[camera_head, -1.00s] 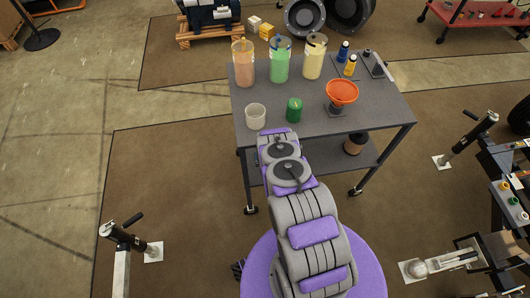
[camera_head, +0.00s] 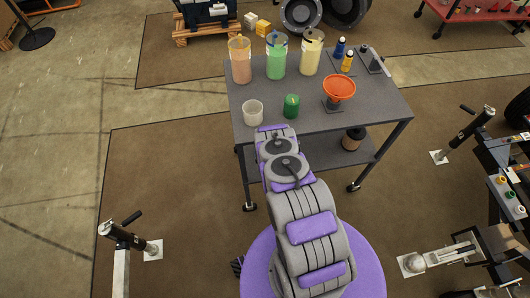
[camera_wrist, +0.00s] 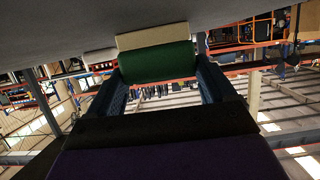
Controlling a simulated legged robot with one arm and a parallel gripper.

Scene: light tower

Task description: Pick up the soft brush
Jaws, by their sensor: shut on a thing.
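The soft brush (camera_wrist: 158,62) shows in the wrist view as a green rounded body with a cream strip along its far edge. My gripper (camera_wrist: 160,72) is shut on it, with one blue finger on each side of the green part. The cream strip is close to the grey surface at the top of that view; I cannot tell whether they touch. In the head view my arm reaches to the near edge of the grey table (camera_head: 375,107) and hides the gripper and the brush.
Three tall jars (camera_head: 276,60) and blue and yellow bottles (camera_head: 347,62) stand behind. The near right tabletop is clear.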

